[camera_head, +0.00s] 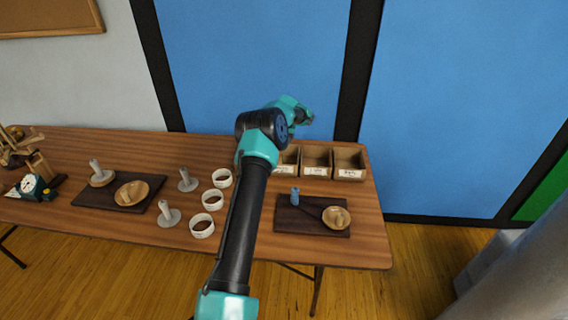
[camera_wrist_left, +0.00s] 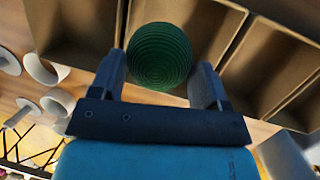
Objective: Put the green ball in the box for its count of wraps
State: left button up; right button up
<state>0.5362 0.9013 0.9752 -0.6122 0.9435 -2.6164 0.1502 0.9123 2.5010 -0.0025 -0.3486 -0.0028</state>
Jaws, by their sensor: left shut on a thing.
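The green ball (camera_wrist_left: 160,57) shows in the left wrist view, with fine rings on its surface. My left gripper (camera_wrist_left: 159,82) is shut on it, one finger on each side. In the head view my left gripper (camera_head: 303,116) is raised over the back of the table, above the row of open wooden boxes, and the ball cannot be made out there. The middle box (camera_head: 317,172) and the right box (camera_head: 350,174) have white labels too small to read. The left box (camera_head: 288,169) is partly hidden by my arm. My right gripper is not in view.
A dark mat (camera_head: 290,222) in front of the boxes holds a wooden bowl (camera_head: 336,217) and a blue peg-like thing (camera_head: 295,196). White rings (camera_head: 212,199), grey pegs (camera_head: 168,214) and another mat with a bowl (camera_head: 132,193) stand left. Bare wood lies right of the near mat.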

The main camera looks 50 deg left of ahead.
pick_arm(q)
jog(key=shift+f, duration=1.9)
jog(key=o, duration=1)
jog(key=shift+r, duration=0.1)
jog(key=v, duration=1.7)
jog(key=shift+d, duration=0.2)
